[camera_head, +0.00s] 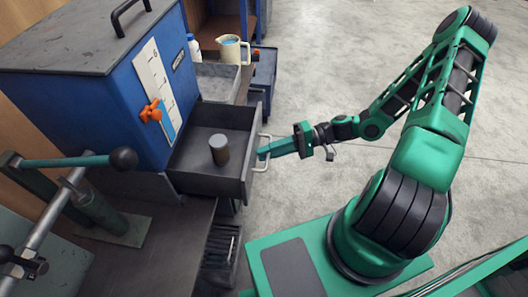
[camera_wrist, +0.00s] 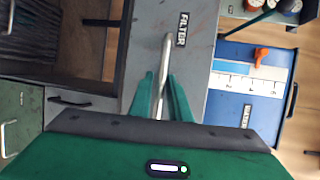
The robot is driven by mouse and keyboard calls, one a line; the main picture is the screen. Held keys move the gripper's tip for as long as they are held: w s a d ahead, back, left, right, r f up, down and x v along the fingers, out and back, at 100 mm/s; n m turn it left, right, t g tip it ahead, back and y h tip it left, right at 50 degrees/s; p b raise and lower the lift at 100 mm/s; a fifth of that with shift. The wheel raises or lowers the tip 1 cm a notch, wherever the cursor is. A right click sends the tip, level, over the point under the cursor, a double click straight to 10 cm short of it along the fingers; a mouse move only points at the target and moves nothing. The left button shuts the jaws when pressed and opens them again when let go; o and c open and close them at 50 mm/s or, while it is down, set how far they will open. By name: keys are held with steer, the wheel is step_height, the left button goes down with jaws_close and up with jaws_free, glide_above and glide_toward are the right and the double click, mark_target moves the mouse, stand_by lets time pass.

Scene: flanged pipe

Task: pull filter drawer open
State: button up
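The grey filter drawer (camera_head: 205,183) stands pulled out of the blue cabinet in the head view, with a dark cylinder (camera_head: 219,149) upright inside it. Its pale bar handle (camera_head: 262,163) is on the outer front face. In the wrist view the drawer front (camera_wrist: 195,70) carries a FILTER label (camera_wrist: 182,28), and the handle (camera_wrist: 166,48) runs down between my fingers. My gripper (camera_head: 268,152) is at the handle, and in the wrist view its two green fingers (camera_wrist: 163,85) close on the bar from both sides.
The blue cabinet (camera_head: 105,105) has a scale and an orange valve knob (camera_head: 151,112). A beaker (camera_head: 232,49) and a white bottle (camera_head: 193,46) stand behind the drawer. A lever with a black ball (camera_head: 123,159) is at the left. The floor (camera_head: 330,75) beyond the drawer front is clear.

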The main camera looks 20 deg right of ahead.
steer(key=shift+s+d, duration=0.1)
steer(key=shift+d, duration=0.15)
steer(key=v, duration=1)
steer(key=shift+d, duration=0.15)
